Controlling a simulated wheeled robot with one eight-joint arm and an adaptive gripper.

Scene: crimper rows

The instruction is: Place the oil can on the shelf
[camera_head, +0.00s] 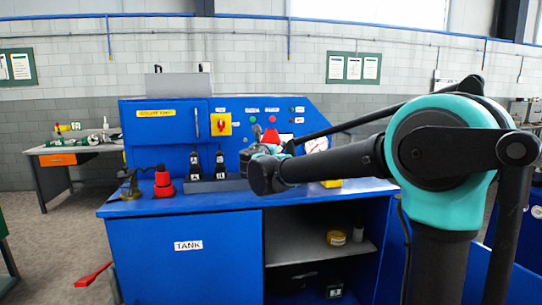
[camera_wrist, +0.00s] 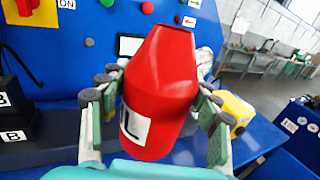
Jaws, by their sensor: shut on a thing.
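The red oil can (camera_wrist: 160,85) is held between the fingers of my gripper (camera_wrist: 157,95) in the wrist view. It is tilted, and a white label with part of its lettering shows on its side. In the head view the can's red top (camera_head: 271,136) shows above my gripper (camera_head: 268,149), in front of the blue control panel and above the bench top; the lower part of the can is hidden by my arm. The grey shelf (camera_head: 300,251) is inside the open compartment at the right of the blue bench, below and right of my gripper.
A red item (camera_head: 163,183) and two black bottles (camera_head: 195,164) stand on the bench top. A yellow item (camera_wrist: 234,110) lies right of the can.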

